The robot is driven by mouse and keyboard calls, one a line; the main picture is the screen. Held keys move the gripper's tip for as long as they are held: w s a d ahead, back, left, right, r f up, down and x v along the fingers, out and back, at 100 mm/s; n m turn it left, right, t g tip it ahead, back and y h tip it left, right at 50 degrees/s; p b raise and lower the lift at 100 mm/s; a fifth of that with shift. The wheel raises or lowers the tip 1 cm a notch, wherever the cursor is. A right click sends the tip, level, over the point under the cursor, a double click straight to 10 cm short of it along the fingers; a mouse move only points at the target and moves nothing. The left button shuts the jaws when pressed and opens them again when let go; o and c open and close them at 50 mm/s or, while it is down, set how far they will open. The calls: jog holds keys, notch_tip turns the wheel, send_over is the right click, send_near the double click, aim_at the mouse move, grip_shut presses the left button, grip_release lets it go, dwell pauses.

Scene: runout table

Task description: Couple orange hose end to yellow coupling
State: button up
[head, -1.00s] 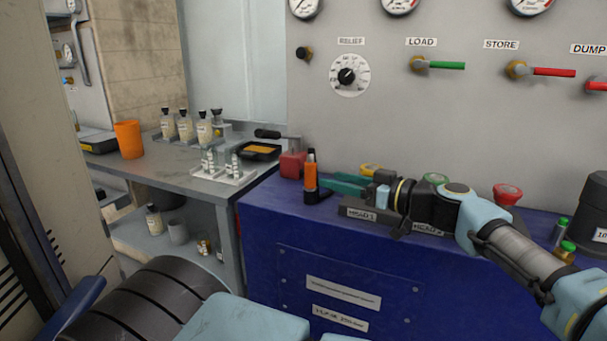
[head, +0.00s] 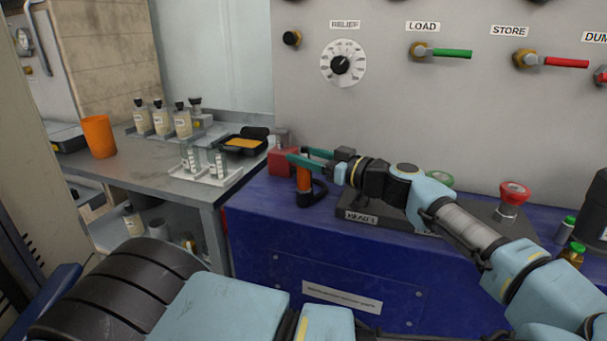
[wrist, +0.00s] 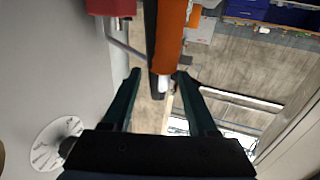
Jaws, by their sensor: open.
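The orange hose end (head: 303,178) stands upright in a black looped holder at the left of the blue bench. In the wrist view the orange hose end (wrist: 173,40) comes down from the top, with a pale tip between the fingertips. My gripper (head: 298,156) is open, its teal fingers reaching left to the upper part of the hose end. In the wrist view the open fingers of my gripper (wrist: 159,75) lie either side of the tip; I cannot tell whether either touches it. The yellow coupling is hidden behind my gripper and wrist in the head view.
A red block (head: 283,160) sits just behind the hose end. A green coupling (head: 439,180) and a red one (head: 514,191) stand to the right, near the grey panel (head: 430,110). A side table (head: 185,178) with bottles and vials is at the left.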

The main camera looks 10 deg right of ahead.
jog(key=p+x, duration=0.1)
jog(key=x, duration=0.2)
jog(key=shift+w+a, duration=0.15)
jog(key=shift+a, duration=0.1)
grip_shut()
dwell(1.2)
